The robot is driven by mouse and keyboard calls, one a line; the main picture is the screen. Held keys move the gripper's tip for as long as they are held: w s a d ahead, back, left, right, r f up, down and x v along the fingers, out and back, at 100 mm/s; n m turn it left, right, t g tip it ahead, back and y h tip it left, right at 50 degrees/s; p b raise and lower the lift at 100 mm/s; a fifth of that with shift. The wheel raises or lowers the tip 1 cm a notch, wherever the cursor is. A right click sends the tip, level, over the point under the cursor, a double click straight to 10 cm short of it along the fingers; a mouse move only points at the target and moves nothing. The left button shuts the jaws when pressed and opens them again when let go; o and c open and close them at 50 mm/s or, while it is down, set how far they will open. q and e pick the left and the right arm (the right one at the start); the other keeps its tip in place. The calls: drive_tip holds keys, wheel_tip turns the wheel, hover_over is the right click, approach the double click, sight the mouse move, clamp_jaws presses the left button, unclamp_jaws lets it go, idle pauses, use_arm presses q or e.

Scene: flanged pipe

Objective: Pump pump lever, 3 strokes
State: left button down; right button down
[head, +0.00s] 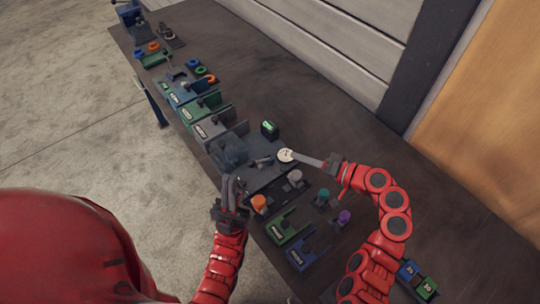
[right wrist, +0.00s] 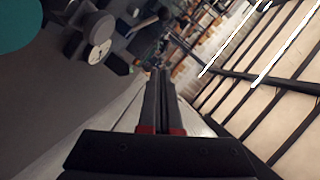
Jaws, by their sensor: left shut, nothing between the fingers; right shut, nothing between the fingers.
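The pump (head: 268,172) is a dark grey unit on the bench, with a round white gauge (head: 285,155) on it; the gauge also shows at the upper left of the right wrist view (right wrist: 98,52). My left gripper (head: 231,182) is shut and empty at the bench's near edge, left of the pump.
Coloured fixtures, including a green one (head: 286,229) and a blue one (head: 300,253), line the near side of the bench (head: 290,95). Orange, teal and purple knobs (head: 345,216) stand near the pump.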

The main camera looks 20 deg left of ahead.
drive_tip(key=shift+s+a+r, duration=0.1)
drive_tip(key=shift+s+a, duration=0.05)
drive_tip(key=shift+a, duration=0.05)
drive_tip(key=a+f+p, duration=0.1)
drive_tip(key=a+p, duration=0.1)
drive_tip(key=a, duration=0.1)
drive_tip(key=a+f+p, duration=0.1)
drive_tip(key=a+p, duration=0.1)
drive_tip(key=a, duration=0.1)
drive_tip(key=w+a+f+p, duration=0.1)
drive_tip(key=a+p, duration=0.1)
drive_tip(key=a, duration=0.2)
drive_tip(key=shift+a+f, duration=0.1)
drive_tip(key=shift+f, duration=0.3)
drive_tip(key=shift+s+a+f, duration=0.15)
drive_tip(key=shift+s+f, duration=0.1)
drive_tip(key=shift+s, duration=0.15)
drive_tip(key=shift+f, duration=0.1)
